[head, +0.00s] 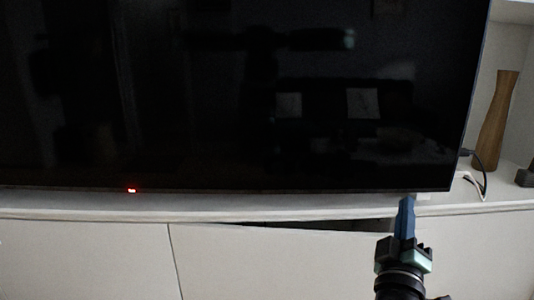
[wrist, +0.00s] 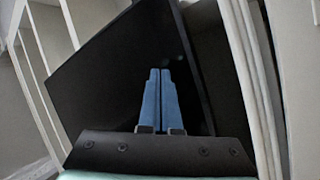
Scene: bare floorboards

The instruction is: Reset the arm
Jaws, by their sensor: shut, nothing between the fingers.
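My gripper (head: 407,205) shows at the lower right of the head view, its blue fingers pointing up toward the lower right corner of a large black screen. In the wrist view my gripper (wrist: 160,75) has its two blue fingers together with nothing between them. The dark screen (wrist: 100,75) lies behind the fingers there, tilted in the picture. I cannot tell exactly how far the fingertips are from the screen or the cabinet edge.
The black screen (head: 230,100) stands on a white cabinet (head: 80,250). One cabinet front is slightly ajar, with a dark gap (head: 320,226) along its top. A brown wooden vase (head: 494,125) and cables (head: 480,182) are on the right. A red light (head: 131,190) glows below the screen.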

